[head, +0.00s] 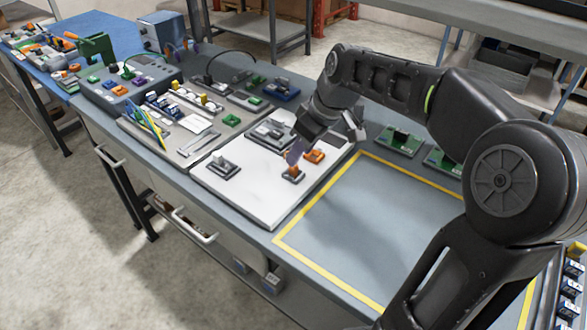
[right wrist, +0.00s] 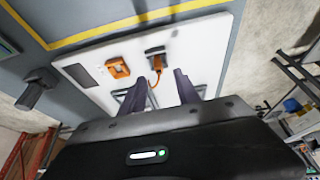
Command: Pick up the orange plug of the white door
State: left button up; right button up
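The white door (head: 239,200) lies flat on the bench; part of it also shows in the right wrist view (right wrist: 88,92). The orange plug (head: 293,170) sits upright at a small dark socket on the door, near its right side. In the right wrist view the orange plug (right wrist: 157,63) and a thin orange lead show just beyond my fingertips. My right gripper (head: 296,152) is above and very close to the plug. Its two fingers (right wrist: 168,78) are apart with nothing clearly between them. Contact cannot be told. My left gripper is not in view.
An orange frame-like part (head: 314,156) sits beside the plug on the door. A grey block (head: 223,167) stands on the door's left. Left of the door is a panel (head: 190,150) with several terminals. The yellow-outlined area (head: 370,220) is clear.

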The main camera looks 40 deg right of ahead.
aim_at(294, 170)
jog(key=shift+p+x, duration=0.55)
jog(key=shift+x, duration=2.1)
grip_shut()
